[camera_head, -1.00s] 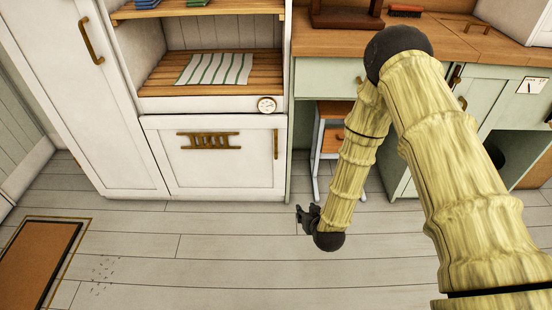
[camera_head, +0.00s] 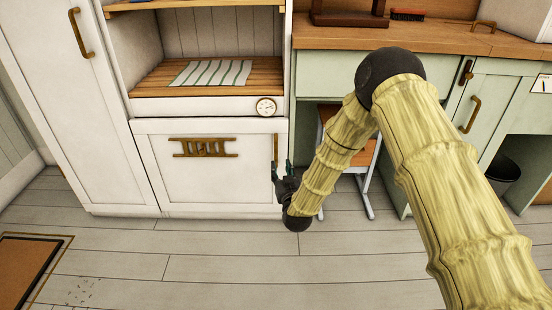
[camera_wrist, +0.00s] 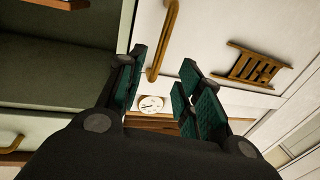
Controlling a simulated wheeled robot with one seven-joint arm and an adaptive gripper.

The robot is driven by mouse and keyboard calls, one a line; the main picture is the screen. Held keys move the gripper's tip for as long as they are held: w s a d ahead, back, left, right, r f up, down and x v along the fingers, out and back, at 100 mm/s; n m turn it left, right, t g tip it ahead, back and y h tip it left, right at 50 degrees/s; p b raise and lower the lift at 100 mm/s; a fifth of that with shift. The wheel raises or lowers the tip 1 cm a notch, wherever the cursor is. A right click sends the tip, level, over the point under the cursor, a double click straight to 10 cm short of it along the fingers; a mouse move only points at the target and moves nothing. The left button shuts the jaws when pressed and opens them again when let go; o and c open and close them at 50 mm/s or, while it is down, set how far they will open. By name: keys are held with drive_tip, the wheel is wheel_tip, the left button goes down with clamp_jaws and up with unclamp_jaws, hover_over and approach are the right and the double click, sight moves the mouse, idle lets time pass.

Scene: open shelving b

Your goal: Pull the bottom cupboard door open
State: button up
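The bottom cupboard door (camera_head: 215,178) is a white panel under the open shelving and looks closed. A slim brass vertical handle (camera_head: 275,148) stands at its right edge; it also shows in the wrist view (camera_wrist: 166,40). My gripper (camera_head: 282,167) is just below this handle in the head view. In the wrist view my gripper (camera_wrist: 160,80) is open, with its green-padded fingers apart and nothing between them. The handle's end lies near and beyond the left finger. I cannot tell whether they touch.
A brass rack-like fitting (camera_head: 205,147) is on the door's front. A round dial (camera_head: 265,107) sits above the door. A stool (camera_head: 365,165) stands under the green counter on the right. The floor (camera_head: 190,255) before the door is clear.

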sight(276, 155)
drive_tip(key=w+b, duration=0.1)
drive_tip(key=w, duration=0.1)
drive_tip(key=w+a+b, duration=0.1)
drive_tip(key=w, duration=0.5)
drive_tip(key=shift+w+a+f+b, duration=0.1)
drive_tip(key=shift+w+a+b, duration=0.1)
drive_tip(key=shift+a+b, duration=0.2)
drive_tip(key=shift+w+a, duration=0.1)
drive_tip(key=shift+w, duration=0.75)
clamp_jaws()
